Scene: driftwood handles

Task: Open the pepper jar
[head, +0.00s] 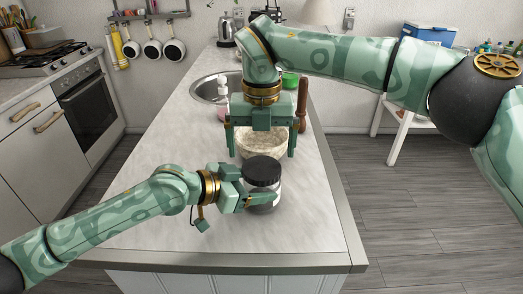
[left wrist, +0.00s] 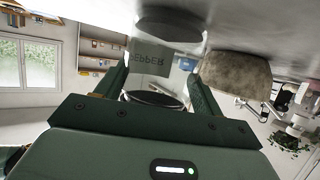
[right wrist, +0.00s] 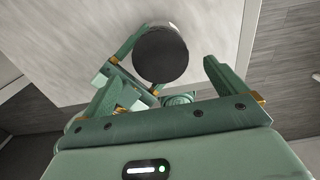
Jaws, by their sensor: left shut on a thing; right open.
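My left gripper (head: 247,199) is shut on the jar's body from the left, below the lid. My right gripper (head: 260,143) is open, pointing down, above and a little behind the jar. The right wrist view shows the round lid (right wrist: 160,54) from above, beyond the open fingers; nothing is between them. The lid sits on the jar.
A speckled stone-like bowl (head: 262,143) stands just behind the jar. The front counter (head: 190,240) is clear on both sides of the jar.

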